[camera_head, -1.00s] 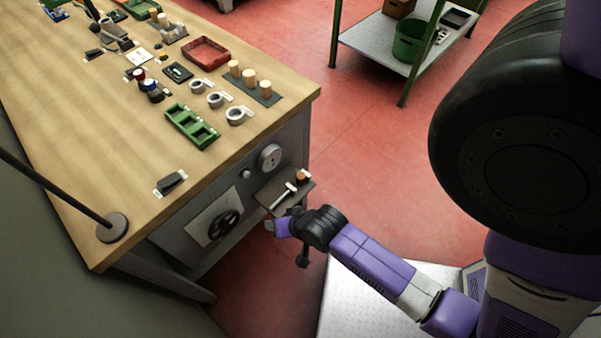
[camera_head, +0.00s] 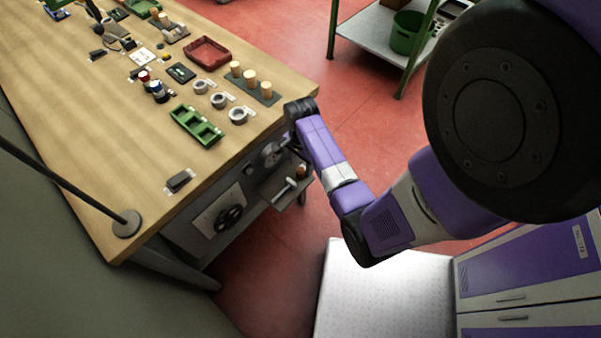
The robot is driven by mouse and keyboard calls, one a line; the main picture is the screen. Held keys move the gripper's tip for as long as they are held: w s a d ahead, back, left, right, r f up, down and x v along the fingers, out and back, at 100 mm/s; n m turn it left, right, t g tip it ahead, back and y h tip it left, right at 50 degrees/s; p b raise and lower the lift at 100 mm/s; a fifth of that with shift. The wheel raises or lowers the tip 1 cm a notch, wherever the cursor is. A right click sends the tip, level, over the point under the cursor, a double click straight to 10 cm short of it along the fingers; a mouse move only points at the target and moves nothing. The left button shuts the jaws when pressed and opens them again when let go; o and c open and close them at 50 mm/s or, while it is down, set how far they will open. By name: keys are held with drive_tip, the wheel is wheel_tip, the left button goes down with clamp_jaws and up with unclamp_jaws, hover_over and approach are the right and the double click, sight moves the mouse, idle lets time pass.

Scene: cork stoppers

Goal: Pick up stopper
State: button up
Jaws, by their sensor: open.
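A brownish stopper-like piece (camera_head: 301,171) stands on the small side shelf below the bench top. My gripper (camera_head: 296,149) hangs below my black wrist, just off the bench's right edge, above that shelf. It is apart from the row of stoppers. Its fingers are small and mostly hidden by my wrist, and I see nothing held in it.
Silver rings (camera_head: 219,100) and a green compartment tray (camera_head: 196,125) lie left of the strip. A red tray (camera_head: 207,52) is behind. A hammer (camera_head: 285,190) lies on the side shelf. A lamp base (camera_head: 126,223) stands at the near corner.

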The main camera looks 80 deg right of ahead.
sight(301, 170)
wheel_tip(301, 170, down, 5)
drive_tip(key=shift+w+d+r, duration=0.1)
drive_tip(key=shift+w+d, duration=0.05)
clamp_jaws()
idle(0.4)
